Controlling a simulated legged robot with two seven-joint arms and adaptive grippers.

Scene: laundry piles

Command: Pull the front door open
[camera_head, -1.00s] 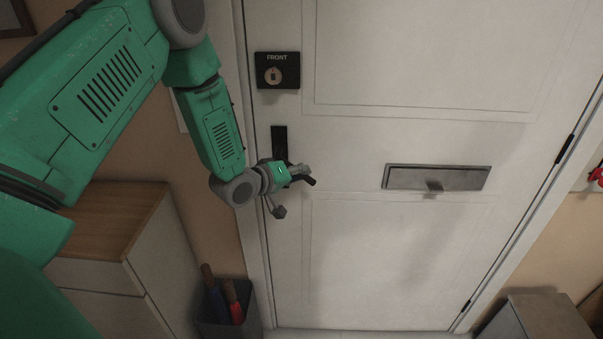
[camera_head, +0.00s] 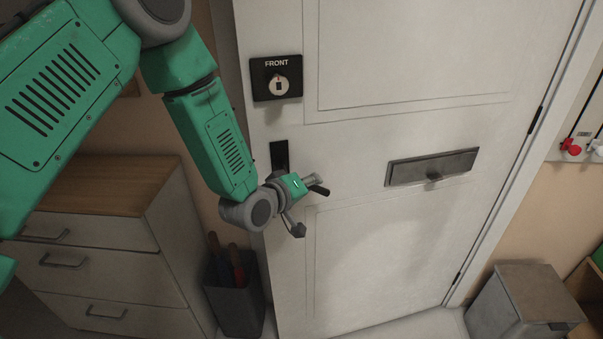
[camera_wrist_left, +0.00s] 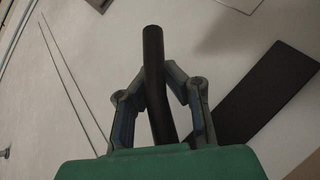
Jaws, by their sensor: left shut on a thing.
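The white front door (camera_head: 400,80) fills the right of the head view and stands ajar, its left edge swung out from the frame. It has a black "FRONT" plate (camera_head: 277,78), a black handle plate (camera_head: 279,155) and a grey mail slot (camera_head: 432,167). My left gripper (camera_head: 308,208) is at the door handle. In the left wrist view the black handle bar (camera_wrist_left: 154,75) stands between the two fingers of the gripper (camera_wrist_left: 157,85), which are shut on it. The wrist partly hides the handle in the head view. My right gripper is not in view.
A wood-topped white drawer cabinet (camera_head: 100,245) stands left of the door. A grey bin with umbrellas (camera_head: 236,295) stands between it and the door edge. A grey bin (camera_head: 525,300) stands at the lower right, by the hinge side.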

